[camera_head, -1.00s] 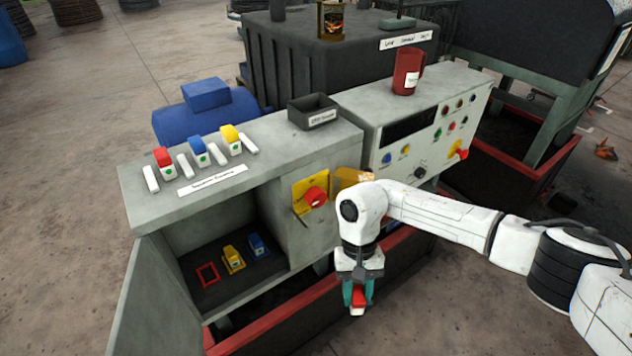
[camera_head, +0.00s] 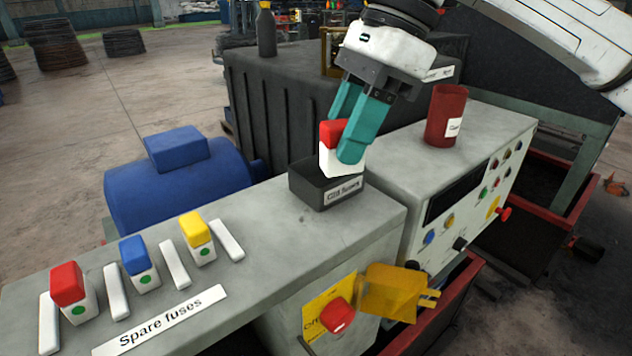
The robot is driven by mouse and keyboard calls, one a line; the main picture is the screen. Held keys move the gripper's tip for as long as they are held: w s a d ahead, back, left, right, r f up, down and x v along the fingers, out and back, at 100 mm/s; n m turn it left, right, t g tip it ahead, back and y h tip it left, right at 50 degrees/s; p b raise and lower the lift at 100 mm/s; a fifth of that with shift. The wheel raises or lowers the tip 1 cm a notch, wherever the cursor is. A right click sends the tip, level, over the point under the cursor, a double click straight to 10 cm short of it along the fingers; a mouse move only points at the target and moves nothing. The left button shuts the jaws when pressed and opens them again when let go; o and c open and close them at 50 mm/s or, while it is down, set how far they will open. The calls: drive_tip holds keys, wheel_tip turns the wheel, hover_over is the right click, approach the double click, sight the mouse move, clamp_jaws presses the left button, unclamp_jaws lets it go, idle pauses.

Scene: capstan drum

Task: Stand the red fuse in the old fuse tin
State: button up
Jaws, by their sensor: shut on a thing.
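My gripper (camera_head: 350,125) has teal fingers and is shut on a fuse (camera_head: 340,160) with a red top and a white body. The fuse is upright, slightly tilted. It is over the old fuse tin (camera_head: 312,190), a small dark open box with a white label on its front. The fuse's lower end overlaps the tin's opening in the picture; I cannot tell whether it touches the bottom. Another red-topped fuse (camera_head: 70,288) with a green dot stands in the spare fuses row at the left.
A blue fuse (camera_head: 138,262) and a yellow fuse (camera_head: 198,238) stand between white dividers behind the spare fuses label (camera_head: 162,322). A red mug (camera_head: 446,115) stands on the control panel box right of the tin. A red knob (camera_head: 338,316) is below on the cabinet front.

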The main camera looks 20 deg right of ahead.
drive_tip(key=shift+w+r, duration=0.15)
drive_tip(key=shift+r, duration=0.1)
drive_tip(key=w+d+f+p, duration=0.1)
drive_tip(key=w+f, duration=0.1)
drive_tip(key=w, duration=0.2)
drive_tip(key=w+d+f+p, duration=0.1)
drive_tip(key=w+f, duration=0.2)
drive_tip(key=w, duration=0.1)
drive_tip(key=w+d+f+p, duration=0.1)
drive_tip(key=w+f, duration=0.2)
drive_tip(key=w, duration=0.1)
drive_tip(key=shift+d, duration=0.25)
drive_tip(key=shift+w+d+f, duration=0.15)
drive_tip(key=shift+w+f, duration=0.35)
drive_tip(key=shift+f, duration=0.2)
drive_tip(key=shift+w+f+p, duration=0.1)
drive_tip(key=shift+f+p, duration=0.3)
drive_tip(key=shift+f, duration=1.25)
drive_tip(key=shift+f, duration=0.15)
drive_tip(key=o, duration=0.8)
